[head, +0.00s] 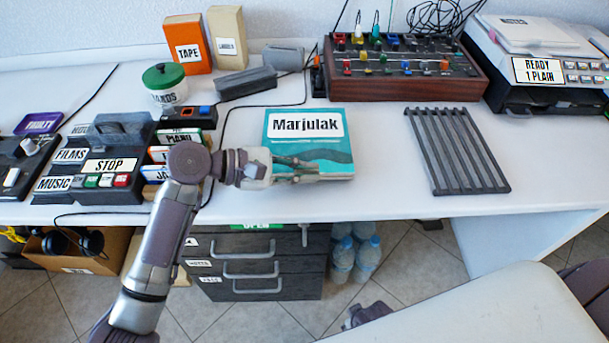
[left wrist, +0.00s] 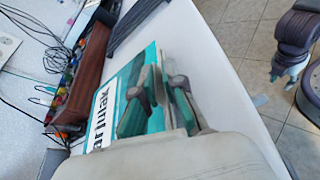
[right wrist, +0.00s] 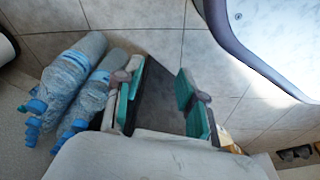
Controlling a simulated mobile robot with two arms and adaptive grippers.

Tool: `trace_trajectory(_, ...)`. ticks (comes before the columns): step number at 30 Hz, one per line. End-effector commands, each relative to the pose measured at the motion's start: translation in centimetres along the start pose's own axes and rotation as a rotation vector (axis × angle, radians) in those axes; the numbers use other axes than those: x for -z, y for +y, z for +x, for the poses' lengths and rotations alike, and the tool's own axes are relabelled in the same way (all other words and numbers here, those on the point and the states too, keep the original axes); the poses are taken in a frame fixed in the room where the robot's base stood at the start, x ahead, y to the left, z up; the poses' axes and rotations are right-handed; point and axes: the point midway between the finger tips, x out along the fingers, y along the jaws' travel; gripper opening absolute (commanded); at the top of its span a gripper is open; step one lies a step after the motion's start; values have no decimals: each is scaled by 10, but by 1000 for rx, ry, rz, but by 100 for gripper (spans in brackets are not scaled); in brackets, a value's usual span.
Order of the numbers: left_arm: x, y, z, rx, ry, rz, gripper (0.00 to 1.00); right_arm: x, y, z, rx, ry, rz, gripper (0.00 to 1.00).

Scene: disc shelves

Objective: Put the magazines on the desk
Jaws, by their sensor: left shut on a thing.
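A teal magazine (head: 325,126) labelled "Marjulak" lies on the white desk (head: 380,135), cover up, near the front edge. It also shows in the left wrist view (left wrist: 100,112). My left gripper (head: 303,168) is at the magazine's front part, its fingers shut on it and covering some of the cover; the fingers show in the left wrist view (left wrist: 152,88). My right gripper (right wrist: 160,100) is open and empty over the tiled floor, below desk height; only a bit of it shows in the head view (head: 368,313).
A dark slatted rack (head: 455,150) lies right of the magazine. A mixer (head: 400,68) and a printer (head: 540,65) stand behind. A STOP device (head: 105,165) and labelled cases (head: 182,137) are at left. Drawers (head: 250,270) and bottles (head: 355,255) are below. Bare desk lies between magazine and rack.

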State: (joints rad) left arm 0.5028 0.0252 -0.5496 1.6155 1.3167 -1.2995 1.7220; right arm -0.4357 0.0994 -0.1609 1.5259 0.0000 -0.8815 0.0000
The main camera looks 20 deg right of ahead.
Motion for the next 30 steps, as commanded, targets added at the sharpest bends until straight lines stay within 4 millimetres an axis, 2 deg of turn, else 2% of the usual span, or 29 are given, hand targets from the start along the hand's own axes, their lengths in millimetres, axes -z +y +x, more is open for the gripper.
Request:
trace_trajectory(3, 7, -3, 3, -2, -2, 2, 0, 5, 0, -6, -1, 4, 1, 40)
trace_trajectory(9, 7, -3, 3, -2, -2, 3, 0, 5, 0, -7, -1, 2, 1, 40)
trace_trajectory(10, 8, -4, 4, 0, 0, -1, 14, 5, 0, -7, -1, 2, 1, 40)
trace_trajectory(14, 8, -4, 4, 0, 0, 0, 35, 5, 0, -7, -1, 3, 1, 40)
trace_trajectory(24, 8, -4, 0, -1, 1, 0, 35, 6, 1, -7, -1, 3, 1, 40)
trace_trajectory(27, 8, -3, -11, -3, 2, 0, 35, 6, 1, -8, -1, 11, 1, 40)
trace_trajectory(30, 8, -3, -29, -2, 4, 1, 35, -5, 0, 4, 1, -6, -1, 40)
